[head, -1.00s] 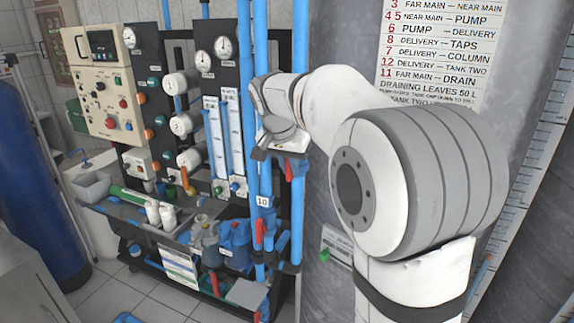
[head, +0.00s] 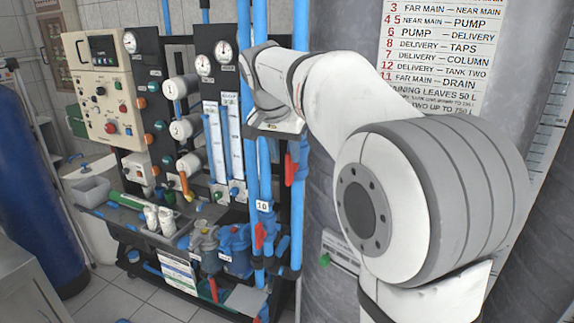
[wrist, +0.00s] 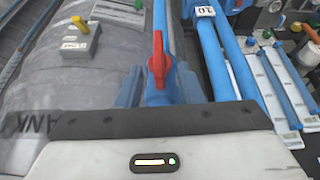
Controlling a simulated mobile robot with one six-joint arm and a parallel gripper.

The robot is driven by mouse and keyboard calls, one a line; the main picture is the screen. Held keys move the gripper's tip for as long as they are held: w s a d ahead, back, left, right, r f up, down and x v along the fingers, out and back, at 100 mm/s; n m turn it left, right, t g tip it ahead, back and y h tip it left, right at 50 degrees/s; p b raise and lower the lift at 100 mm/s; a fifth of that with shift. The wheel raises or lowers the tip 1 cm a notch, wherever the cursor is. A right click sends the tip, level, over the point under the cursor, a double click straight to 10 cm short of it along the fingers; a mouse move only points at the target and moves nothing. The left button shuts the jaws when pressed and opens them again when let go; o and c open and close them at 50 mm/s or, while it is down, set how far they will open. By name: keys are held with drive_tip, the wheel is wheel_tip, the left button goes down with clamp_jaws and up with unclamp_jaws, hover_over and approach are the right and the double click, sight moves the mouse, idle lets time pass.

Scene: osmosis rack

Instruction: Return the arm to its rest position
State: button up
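My white and grey arm (head: 335,95) reaches from the lower right across the head view, bent at a large joint. Its end is in front of the blue vertical pipes (head: 260,30). In the wrist view, my gripper (wrist: 158,88) shows two blue-grey fingers standing apart, one on each side of a blue pipe with a red lever (wrist: 158,57). The lever appears beyond the fingers, and I see nothing gripped. The fingertips are hidden in the head view.
A rack with a beige control panel (head: 103,90), gauges and white cylinders stands left. A grey tank (head: 340,30) with a printed sign (head: 435,45) stands behind my arm. A dark blue cylinder (head: 35,190) stands far left.

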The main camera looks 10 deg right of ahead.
drive_tip(key=shift+v, duration=0.85)
drive_tip(key=s+f+n+y, duration=0.1)
drive_tip(key=s+f+n, duration=0.2)
drive_tip(key=s+f, duration=0.6)
drive_tip(key=s+d+f+n+y, duration=0.1)
drive_tip(key=s+f+n, duration=0.3)
drive_tip(key=s+f, duration=0.6)
drive_tip(key=s, duration=0.8)
drive_tip(key=shift+y, duration=0.4)
